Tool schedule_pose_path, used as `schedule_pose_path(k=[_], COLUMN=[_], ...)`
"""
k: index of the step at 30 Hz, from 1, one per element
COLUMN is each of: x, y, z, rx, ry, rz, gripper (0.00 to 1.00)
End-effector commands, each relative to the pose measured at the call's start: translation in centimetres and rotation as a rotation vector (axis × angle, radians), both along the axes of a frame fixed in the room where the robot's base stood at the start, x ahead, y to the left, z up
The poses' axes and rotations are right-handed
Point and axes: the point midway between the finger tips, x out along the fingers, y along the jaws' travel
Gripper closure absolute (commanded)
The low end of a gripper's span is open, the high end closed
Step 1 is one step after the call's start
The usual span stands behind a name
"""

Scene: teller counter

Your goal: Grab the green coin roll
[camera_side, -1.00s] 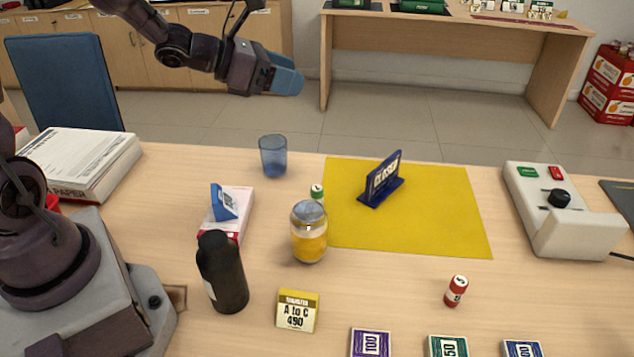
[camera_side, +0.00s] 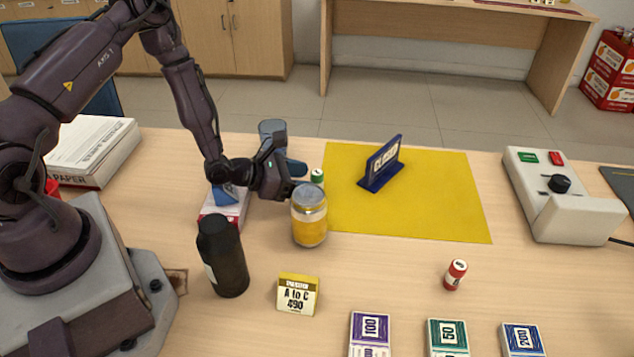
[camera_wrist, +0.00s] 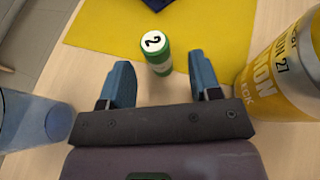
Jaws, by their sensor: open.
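The green coin roll (camera_wrist: 160,60) stands upright in the wrist view, with a white top marked with a dark 2. It is just beyond the gap between my fingertips, at the edge of the yellow mat (camera_wrist: 205,30). In the side view only the upper part of the roll (camera_side: 317,177) shows, behind the yellow jar (camera_side: 310,225). My gripper (camera_wrist: 160,80) is open and empty, with one blue finger on each side of the gap. In the side view my gripper (camera_side: 293,178) is low over the counter, partly hidden by its own wrist and the jar.
The jar (camera_wrist: 285,70) stands close on the right of my gripper, and a blue glass (camera_wrist: 30,120) close on the left. A dark navy sign (camera_side: 381,165) stands on the mat. A black bottle (camera_side: 222,260) and a red roll (camera_side: 455,274) stand nearer the front.

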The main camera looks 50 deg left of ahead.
Motion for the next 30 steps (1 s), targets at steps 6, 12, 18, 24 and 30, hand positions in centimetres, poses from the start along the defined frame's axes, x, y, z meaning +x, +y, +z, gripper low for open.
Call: schedule_pose_path(k=[6, 12, 18, 24, 30], x=[2.8, 4.7, 4.9, 4.8, 4.9], y=[-0.9, -1.7, -1.7, -1.7, -1.7], z=[-0.8, -1.7, -1.8, -1.7, -1.7], rx=[-0.001, 0.000, -0.001, -0.001, -0.001], ry=[-0.002, 0.001, 0.002, 0.002, 0.000], rz=[-0.001, -0.002, -0.001, -0.001, -0.001], gripper=[0.43, 0.43, 0.43, 0.75, 1.00])
